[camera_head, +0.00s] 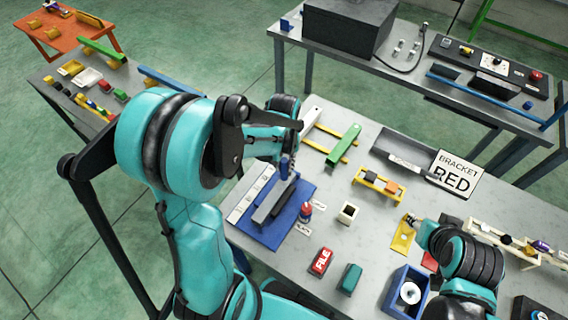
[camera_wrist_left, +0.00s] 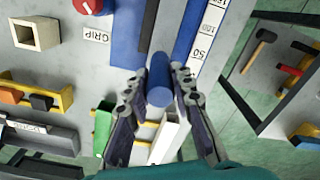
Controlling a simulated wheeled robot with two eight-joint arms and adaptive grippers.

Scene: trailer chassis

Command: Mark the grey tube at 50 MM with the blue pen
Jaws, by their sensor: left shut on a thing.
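My left gripper (camera_head: 287,150) is shut on the blue pen (camera_wrist_left: 159,80), which points down over the blue fixture (camera_head: 262,232). The pen also shows in the head view (camera_head: 284,168), above the far end of the grey tube (camera_head: 270,202). The tube lies in the fixture beside a white scale strip (camera_head: 250,194). In the left wrist view the scale (camera_wrist_left: 204,38) reads 50 nearest the pen, then higher numbers. I cannot tell whether the pen tip touches the tube. My right gripper (camera_head: 413,222) is low near a yellow plate (camera_head: 402,238); its fingers are too small to judge.
A red knob (camera_head: 306,209) stands at the fixture's right edge. A square hollow block (camera_head: 348,213), a red FILE block (camera_head: 321,261) and a teal block (camera_head: 349,278) stand to the right. A green bar (camera_head: 344,145) lies behind, and a blue box (camera_head: 405,291) is at the front.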

